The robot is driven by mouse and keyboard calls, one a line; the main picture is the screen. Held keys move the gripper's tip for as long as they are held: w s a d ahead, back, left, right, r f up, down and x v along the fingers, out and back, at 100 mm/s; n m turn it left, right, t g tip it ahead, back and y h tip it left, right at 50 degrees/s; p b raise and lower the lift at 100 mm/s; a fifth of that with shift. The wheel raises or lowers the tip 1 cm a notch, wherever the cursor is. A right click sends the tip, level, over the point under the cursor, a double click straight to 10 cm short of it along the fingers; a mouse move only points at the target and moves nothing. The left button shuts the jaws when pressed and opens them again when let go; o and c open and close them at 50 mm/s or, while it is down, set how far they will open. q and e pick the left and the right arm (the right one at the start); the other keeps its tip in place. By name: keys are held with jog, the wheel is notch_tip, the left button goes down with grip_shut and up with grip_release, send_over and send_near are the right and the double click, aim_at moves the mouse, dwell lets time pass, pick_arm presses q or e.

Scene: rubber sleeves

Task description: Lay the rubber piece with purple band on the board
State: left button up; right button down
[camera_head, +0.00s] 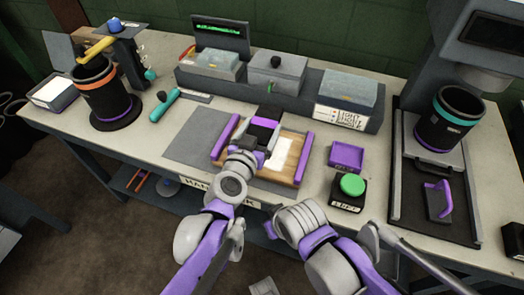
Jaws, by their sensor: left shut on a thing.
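The wooden board (287,176) lies near the front of the table, with a purple rail on each side and a pale sheet on its right part. My left gripper (263,145) is over the middle of the board, shut on the dark rubber piece with purple band (265,122). My gripper and wrist hide part of the piece and the board. I cannot tell whether the piece touches the board. My right arm reaches in at the lower middle, short of the table's front edge, and its fingers do not show.
A black sleeve with an orange band (96,82) stands at left; one with a teal band (450,121) stands at right. A purple tray (346,156) and a green button (352,185) sit right of the board. Grey boxes (277,75) line the back.

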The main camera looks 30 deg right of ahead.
pick_arm(q)
notch_tip(320, 180, down, 9)
jog(key=shift+r+b, duration=0.1)
jog(key=shift+b, duration=0.95)
jog(key=o, duration=1.3)
jog(key=shift+s+a+r, duration=0.1)
jog(key=shift+a, duration=0.1)
jog(key=p+v, duration=0.2)
jog(key=v, duration=0.9)
jog(key=shift+s+a+r, duration=0.15)
jog(key=shift+s+a, duration=0.1)
